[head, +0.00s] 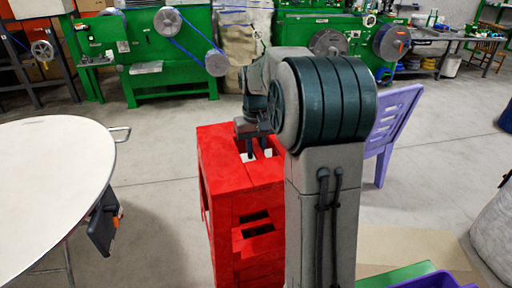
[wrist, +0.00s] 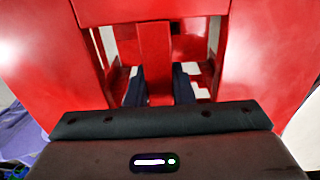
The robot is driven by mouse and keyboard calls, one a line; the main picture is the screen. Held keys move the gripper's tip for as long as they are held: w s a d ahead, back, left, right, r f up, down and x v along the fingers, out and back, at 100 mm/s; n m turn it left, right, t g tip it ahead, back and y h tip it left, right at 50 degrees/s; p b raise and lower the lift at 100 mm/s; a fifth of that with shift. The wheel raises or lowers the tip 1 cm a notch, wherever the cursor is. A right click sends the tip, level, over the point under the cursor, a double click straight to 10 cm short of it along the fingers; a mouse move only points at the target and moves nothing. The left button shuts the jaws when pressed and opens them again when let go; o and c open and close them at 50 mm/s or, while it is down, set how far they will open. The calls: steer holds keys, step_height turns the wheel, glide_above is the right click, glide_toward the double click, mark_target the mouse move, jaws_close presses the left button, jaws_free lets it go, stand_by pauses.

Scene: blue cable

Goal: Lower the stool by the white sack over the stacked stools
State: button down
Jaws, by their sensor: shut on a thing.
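A red stool (head: 218,160) stands upright in front of me, left of my arm. My gripper (head: 258,153) points down at its top. In the wrist view my gripper (wrist: 159,82) has its two dark fingers in the slots on either side of the red stool's middle bar (wrist: 154,52), shut on that bar. More red parts with dark openings (head: 260,262) show below the top in the head view. I cannot tell where one stool ends and another begins, or whether they touch. My arm hides the right side. A pale sack (head: 495,235) is at the right edge.
A round white table (head: 55,180) is close on the left. A purple chair (head: 393,120) stands behind my arm on the right. Green machines (head: 165,60) and a pale wrapped bulk (head: 247,30) line the back. Green and purple items lie at the bottom right. Floor behind the stool is clear.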

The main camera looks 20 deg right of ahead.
step_height(320, 180, down, 6)
steer(key=b, duration=0.4)
steer(key=shift+f, duration=0.25)
stand_by(0.3)
step_height(320, 180, down, 14)
steer(key=b, duration=0.8)
stand_by(1.3)
steer(key=shift+f+b, duration=0.15)
steer(key=shift+b, duration=0.2)
steer(key=shift+f+b, duration=1.15)
steer(key=shift+f, duration=0.9)
steer(key=c, duration=1.2)
jaws_free()
steer(key=shift+o, duration=0.2)
